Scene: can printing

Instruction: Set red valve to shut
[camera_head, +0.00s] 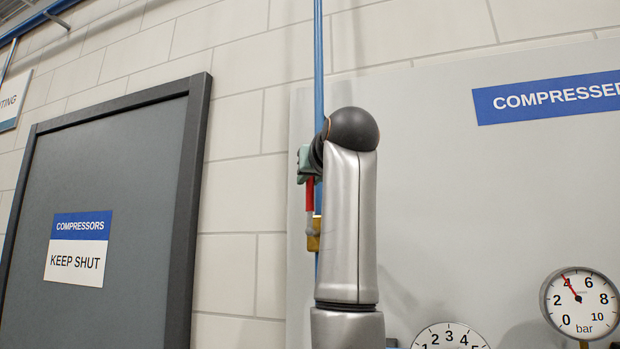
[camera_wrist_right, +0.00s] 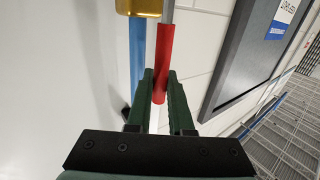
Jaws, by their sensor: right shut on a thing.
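The red valve has a lever with a red sleeve (camera_head: 310,194), upright beside a blue pipe (camera_head: 319,50) and roughly parallel to it. Below the sleeve, its grey shank meets a brass valve body (camera_head: 313,236), partly hidden by my right arm. My right gripper (camera_head: 306,165) is shut on the upper part of the lever. In the right wrist view, its two green fingers (camera_wrist_right: 160,78) are on either side of the red sleeve (camera_wrist_right: 164,52); the brass body (camera_wrist_right: 139,7) is at the top edge. My left gripper is not in view.
A grey panel (camera_head: 460,180) with a blue "COMPRESSED" sign (camera_head: 550,97) is behind the pipe. Dial gauges (camera_head: 580,303) are at the lower right. A framed grey door (camera_head: 130,150) marked "KEEP SHUT" is at the left, with bare block wall between.

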